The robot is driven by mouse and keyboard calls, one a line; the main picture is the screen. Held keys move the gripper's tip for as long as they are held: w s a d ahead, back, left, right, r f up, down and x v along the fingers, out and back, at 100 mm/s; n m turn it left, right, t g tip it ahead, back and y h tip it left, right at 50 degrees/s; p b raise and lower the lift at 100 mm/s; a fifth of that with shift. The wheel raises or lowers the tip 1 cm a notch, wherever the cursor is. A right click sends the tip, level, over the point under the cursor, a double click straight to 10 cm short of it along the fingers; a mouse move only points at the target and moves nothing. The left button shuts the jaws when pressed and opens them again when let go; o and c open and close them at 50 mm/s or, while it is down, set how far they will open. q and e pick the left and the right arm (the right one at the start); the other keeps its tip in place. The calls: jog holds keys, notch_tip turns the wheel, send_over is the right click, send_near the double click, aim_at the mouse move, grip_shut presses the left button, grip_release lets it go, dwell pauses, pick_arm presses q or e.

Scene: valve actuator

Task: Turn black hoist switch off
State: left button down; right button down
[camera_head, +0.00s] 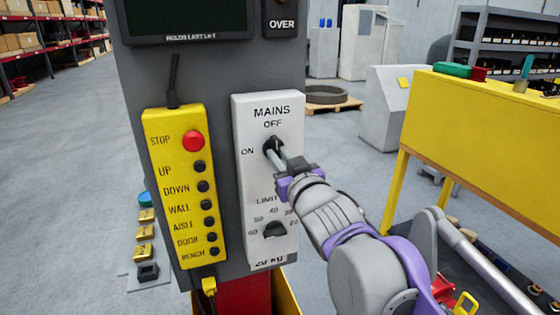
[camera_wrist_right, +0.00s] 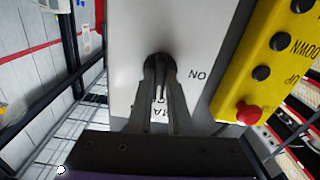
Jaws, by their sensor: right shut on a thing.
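The black hoist switch (camera_head: 269,147) is a round knob on the white MAINS panel (camera_head: 243,180), with OFF printed above it and ON to its left. My right gripper (camera_head: 277,152) reaches in from the lower right, and its fingers are shut on the knob. In the right wrist view the two fingers of the right gripper (camera_wrist_right: 159,75) close around the dark knob (camera_wrist_right: 160,60). The fingers hide most of the knob, so I cannot tell which way it points. My left gripper is not in view.
A second black knob (camera_head: 275,230) marked LIMIT sits lower on the same panel. A yellow pendant (camera_head: 175,215) with a red STOP button (camera_head: 193,141) and several black buttons hangs to the left. A yellow bench (camera_head: 480,115) stands at the right.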

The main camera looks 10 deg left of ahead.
jog(key=shift+m, duration=0.4)
jog(key=c, duration=0.8)
grip_release()
jog(key=shift+c, duration=0.2)
jog(key=b+v, duration=0.1)
jog(key=v, duration=1)
jog(key=shift+w, duration=0.15)
